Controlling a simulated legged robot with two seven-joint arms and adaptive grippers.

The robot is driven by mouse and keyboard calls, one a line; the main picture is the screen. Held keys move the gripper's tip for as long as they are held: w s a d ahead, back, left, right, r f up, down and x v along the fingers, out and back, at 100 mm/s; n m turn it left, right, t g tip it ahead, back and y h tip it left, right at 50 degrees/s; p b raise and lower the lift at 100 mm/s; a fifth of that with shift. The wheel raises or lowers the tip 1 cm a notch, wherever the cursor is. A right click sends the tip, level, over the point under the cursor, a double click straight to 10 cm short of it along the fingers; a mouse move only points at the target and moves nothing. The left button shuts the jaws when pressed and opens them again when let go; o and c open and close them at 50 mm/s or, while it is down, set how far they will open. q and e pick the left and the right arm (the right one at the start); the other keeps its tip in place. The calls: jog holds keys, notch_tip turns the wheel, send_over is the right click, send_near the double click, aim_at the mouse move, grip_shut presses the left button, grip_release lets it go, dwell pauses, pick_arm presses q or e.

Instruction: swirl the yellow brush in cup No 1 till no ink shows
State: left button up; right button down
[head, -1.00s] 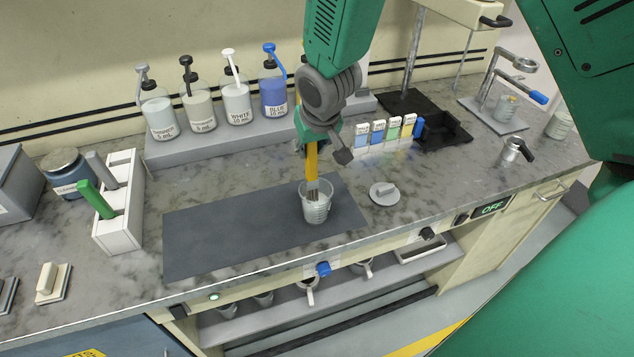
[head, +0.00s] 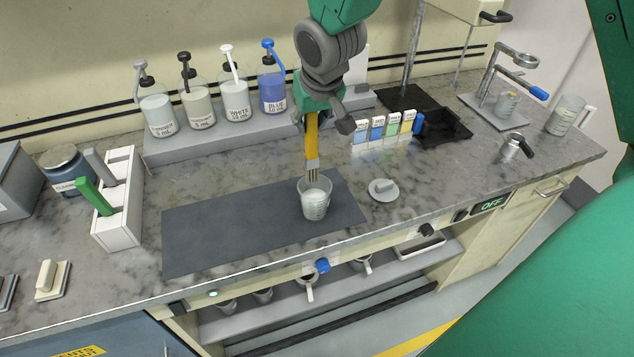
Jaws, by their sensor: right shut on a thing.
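My right gripper (head: 312,112) is shut on the yellow brush (head: 312,135). The brush hangs nearly upright with its metal ferrule and dark bristles pointing down. The bristle ends are at the mouth of a clear cup (head: 314,206) on the dark mat; I cannot tell whether they touch the contents. The cup stands upright and holds a pale, whitish content. I see no clear ink colour on the bristles at this size, and no number is legible on the cup. My left gripper is not in view.
Pump bottles (head: 237,103) stand on a grey shelf behind. A row of coloured cards (head: 385,132) and a black tray (head: 445,127) are right of the gripper. A grey lid (head: 383,190) lies right of the mat (head: 225,232). A white holder (head: 118,210) stands left. The mat's left part is clear.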

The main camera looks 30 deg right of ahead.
jog(key=shift+d+r, duration=0.2)
jog(key=shift+d, duration=0.3)
notch_tip(320, 180, up, 3)
jog(key=shift+d+r, duration=0.1)
jog(key=shift+a+r, duration=0.2)
jog(key=shift+a, duration=0.45)
jog(key=shift+d+f, duration=0.15)
jog(key=shift+d, duration=0.6)
jog(key=shift+a, duration=0.1)
